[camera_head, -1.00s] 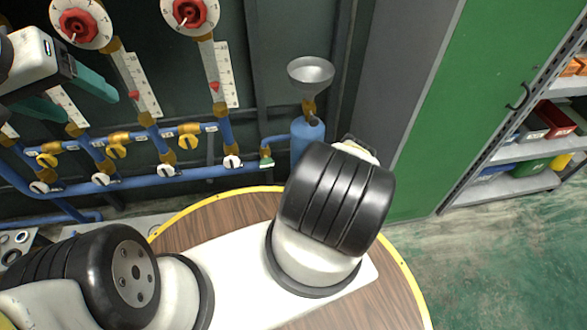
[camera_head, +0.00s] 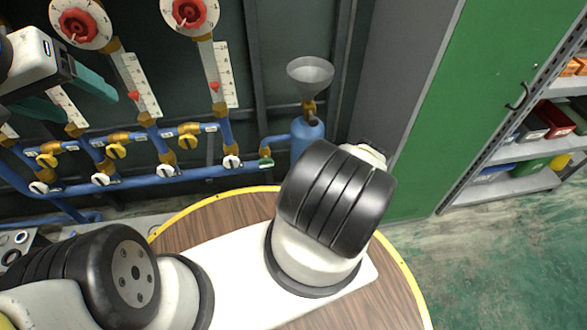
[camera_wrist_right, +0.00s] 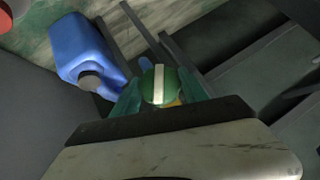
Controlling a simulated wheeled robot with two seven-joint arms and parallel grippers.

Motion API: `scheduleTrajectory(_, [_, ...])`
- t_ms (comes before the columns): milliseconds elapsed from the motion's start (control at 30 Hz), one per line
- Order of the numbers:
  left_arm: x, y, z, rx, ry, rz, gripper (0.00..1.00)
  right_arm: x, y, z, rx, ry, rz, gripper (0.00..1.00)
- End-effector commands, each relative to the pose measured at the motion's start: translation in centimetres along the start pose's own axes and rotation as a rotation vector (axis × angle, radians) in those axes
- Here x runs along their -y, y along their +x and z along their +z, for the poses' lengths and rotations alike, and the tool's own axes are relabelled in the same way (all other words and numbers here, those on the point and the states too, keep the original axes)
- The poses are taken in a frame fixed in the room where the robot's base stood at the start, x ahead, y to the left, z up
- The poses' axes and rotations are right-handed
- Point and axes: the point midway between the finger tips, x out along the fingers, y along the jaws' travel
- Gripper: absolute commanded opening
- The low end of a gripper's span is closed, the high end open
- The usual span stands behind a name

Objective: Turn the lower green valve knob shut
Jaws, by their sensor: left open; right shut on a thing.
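In the right wrist view, a round green knob (camera_wrist_right: 150,88) with a white stripe across its face sits between the teal fingers of my right gripper (camera_wrist_right: 162,90). The gripper is shut on it, and the stripe runs nearly up and down in that picture. In the head view my right gripper is hidden behind my own right arm. A small green valve part (camera_head: 265,162) shows on the blue pipe left of that arm; I cannot tell whether it is the same knob. My left gripper (camera_head: 90,107) is open and empty, in front of the gauge pipes at upper left.
Blue pipes (camera_head: 130,182) carry yellow and white knobs, below red-hubbed gauges (camera_head: 78,22). A funnel (camera_head: 310,72) stands above a blue cylinder (camera_head: 306,140). A blue container (camera_wrist_right: 82,48) and dark bars lie near my right gripper. Green floor is open at right.

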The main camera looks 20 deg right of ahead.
Motion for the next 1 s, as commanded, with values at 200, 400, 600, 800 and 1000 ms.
scheduleTrajectory(200, [0.0,0.0,0.0,0.0,0.0,0.0,0.69,-0.06,-0.03,0.04,0.0,0.029,-0.026,0.11])
scheduleTrajectory(400, [0.0,0.0,0.0,0.0,0.0,0.0,0.69,-0.02,-0.02,0.04,0.0,0.033,-0.03,0.11])
scheduleTrajectory(600, [0.0,0.0,0.0,0.0,0.0,0.0,0.69,-0.03,-0.02,0.03,-0.001,0.033,-0.03,0.55])
scheduleTrajectory(800, [0.0,0.0,0.0,0.0,0.0,0.0,0.69,-0.02,-0.01,0.01,-0.001,0.032,-0.029,0.73])
scheduleTrajectory(1000, [0.0,0.0,0.0,0.0,0.0,0.0,0.69,-0.02,-0.04,-0.01,-0.001,0.031,-0.029,0.73])
